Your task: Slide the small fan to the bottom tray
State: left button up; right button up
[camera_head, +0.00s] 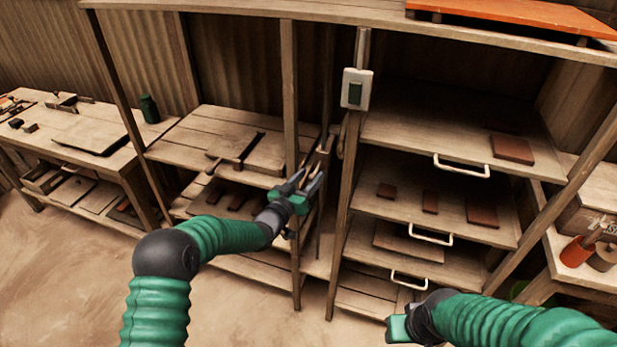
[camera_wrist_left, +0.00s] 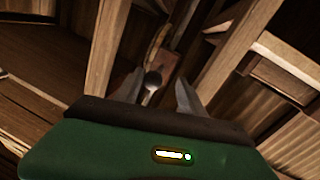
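I cannot pick out a small fan for certain in either view. On the right of the rack are stacked pull-out trays with pale handles: a top one (camera_head: 425,135), a middle one (camera_head: 465,228) and a lower one (camera_head: 462,270). My left gripper (camera_head: 314,176) is in front of the gap between two wooden posts. In the left wrist view its fingers (camera_wrist_left: 158,92) stand apart, with a small pale round-ended piece (camera_wrist_left: 152,80) showing between or beyond them; I cannot tell whether they touch it. My right gripper (camera_head: 395,328) is low, beside the lower trays, its fingers unclear.
Reddish-brown tiles lie on the top tray (camera_head: 512,149) and middle tray (camera_head: 482,213). A switch box (camera_head: 356,89) is on the post. A workbench (camera_head: 85,132) stands left, and an orange pot (camera_head: 577,251) right. The floor (camera_head: 60,270) at left is clear.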

pick_arm(q)
jog(key=shift+w+d, duration=0.15)
jog(key=shift+d, duration=1)
jog(key=shift+c, duration=0.7)
jog(key=shift+a, duration=0.2)
jog(key=shift+c, duration=1.2)
jog(key=shift+a, duration=0.5)
jog(key=c, duration=0.5)
grip_shut()
jog(key=shift+d, duration=0.25)
pick_arm(e)
jog(key=shift+d+f, duration=0.1)
jog(key=shift+d, duration=0.6)
jog(key=shift+a, duration=0.1)
